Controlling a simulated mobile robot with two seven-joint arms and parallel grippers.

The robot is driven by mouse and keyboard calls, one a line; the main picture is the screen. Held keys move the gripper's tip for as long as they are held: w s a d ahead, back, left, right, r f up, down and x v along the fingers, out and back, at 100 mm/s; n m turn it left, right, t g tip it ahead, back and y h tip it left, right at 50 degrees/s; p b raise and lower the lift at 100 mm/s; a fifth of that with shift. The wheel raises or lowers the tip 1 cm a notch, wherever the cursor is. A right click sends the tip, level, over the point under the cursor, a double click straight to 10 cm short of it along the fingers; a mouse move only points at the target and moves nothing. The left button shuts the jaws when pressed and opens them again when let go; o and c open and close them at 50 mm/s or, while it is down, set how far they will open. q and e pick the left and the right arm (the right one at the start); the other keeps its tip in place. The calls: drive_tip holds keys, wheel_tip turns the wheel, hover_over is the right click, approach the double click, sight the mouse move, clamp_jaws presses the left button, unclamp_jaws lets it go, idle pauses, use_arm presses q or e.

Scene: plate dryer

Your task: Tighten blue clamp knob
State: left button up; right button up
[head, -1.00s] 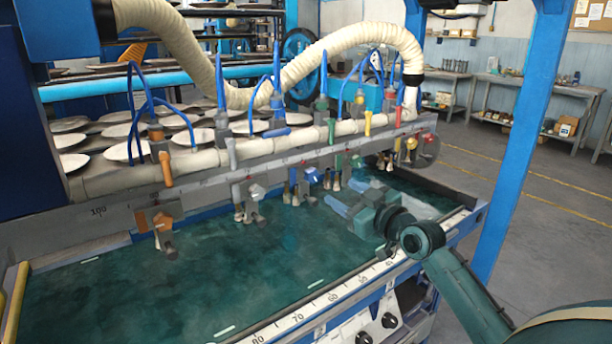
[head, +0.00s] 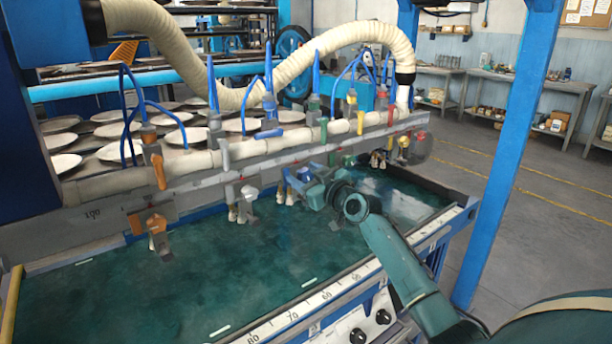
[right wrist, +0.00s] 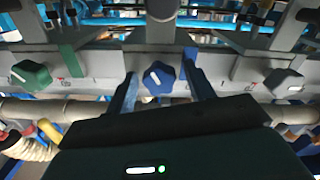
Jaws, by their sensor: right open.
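The blue clamp knob (right wrist: 158,77) is on the grey bar in the middle of the right wrist view, with a white mark on its face. My right gripper (right wrist: 160,72) is open. Its two blue fingers stand on either side of the knob, with a visible gap on each side. In the head view my right gripper (head: 301,184) is up at the front of the clamp bar, and the blue knob (head: 305,171) shows small beside its fingers. My left gripper is not in view.
In the right wrist view a green knob (right wrist: 31,75) is to the left and a grey-green knob (right wrist: 284,82) to the right on the same bar. An orange clamp (head: 158,223) hangs further left. A cream hose (head: 345,38) arches over the bar. The green bed (head: 200,285) below is clear.

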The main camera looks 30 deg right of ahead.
drive_tip(key=shift+c, duration=0.4)
drive_tip(key=c, duration=0.9)
